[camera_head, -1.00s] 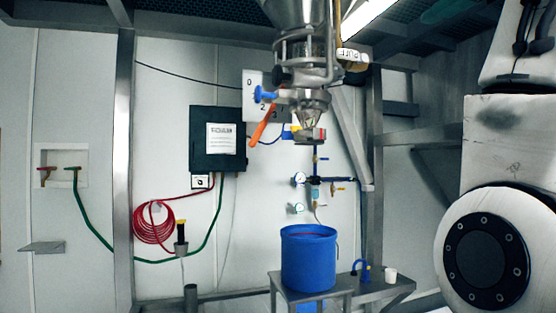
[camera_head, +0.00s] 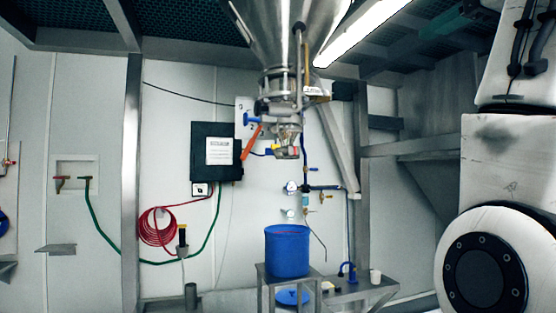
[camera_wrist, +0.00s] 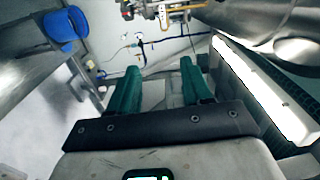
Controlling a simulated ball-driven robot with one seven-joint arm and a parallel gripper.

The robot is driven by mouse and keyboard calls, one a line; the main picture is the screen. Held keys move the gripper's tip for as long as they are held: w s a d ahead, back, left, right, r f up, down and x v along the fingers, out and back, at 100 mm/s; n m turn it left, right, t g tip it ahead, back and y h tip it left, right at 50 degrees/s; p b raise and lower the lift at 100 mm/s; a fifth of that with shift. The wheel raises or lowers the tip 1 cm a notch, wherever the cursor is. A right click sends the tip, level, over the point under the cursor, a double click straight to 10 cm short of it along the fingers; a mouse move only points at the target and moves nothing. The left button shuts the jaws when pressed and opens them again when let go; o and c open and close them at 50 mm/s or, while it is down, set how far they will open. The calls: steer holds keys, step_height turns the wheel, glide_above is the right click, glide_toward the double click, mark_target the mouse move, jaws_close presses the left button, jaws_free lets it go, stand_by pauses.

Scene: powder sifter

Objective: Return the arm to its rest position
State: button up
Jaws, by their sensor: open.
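My arm fills the right side of the head view, with its white links and a dark round joint cover. My gripper (camera_wrist: 160,88) shows in the wrist view as two green fingers set wide apart on a dark bar. Nothing is between the fingers, and they touch nothing that I can see.
A steel hopper with a valve (camera_head: 284,110) hangs above a blue drum (camera_head: 287,250) on a metal stand (camera_head: 262,285). A blue lid (camera_head: 292,296) lies below. A bench (camera_head: 360,290) holds a white cup (camera_head: 375,276). A red hose (camera_head: 156,227) hangs on the wall.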

steer(key=w+f+n+g+h, duration=0.15)
steer(key=w+f, duration=0.45)
steer(key=f, duration=0.7)
steer(key=w+f+n+g+h, duration=0.15)
steer(key=w+f, duration=0.35)
steer(key=f, duration=0.8)
step_height(320, 180, down, 32)
steer(key=s+d+n+g+h, duration=0.1)
steer(key=s+d+n+g, duration=0.2)
steer(key=g, duration=0.2)
steer(key=s+d+f+n+g+h, duration=0.1)
steer(key=s+f+n+g, duration=0.1)
steer(key=s+f, duration=0.85)
steer(key=s+f+n+g, duration=0.2)
steer(key=s+f, duration=0.5)
steer(key=f, duration=0.7)
steer(key=s+f+n+g, duration=0.1)
steer(key=s+f, duration=0.4)
steer(key=s, duration=0.6)
steer(key=s+f+n+g, duration=0.2)
steer(key=s+f, duration=0.3)
steer(key=s, duration=0.7)
steer(key=shift+s+f+n+g+h, duration=0.15)
steer(key=shift+s+n+g+h, duration=0.2)
steer(key=shift+g, duration=0.25)
steer(key=shift+w+a, duration=0.1)
steer(key=shift+w, duration=0.05)
steer(key=shift+c, duration=0.5)
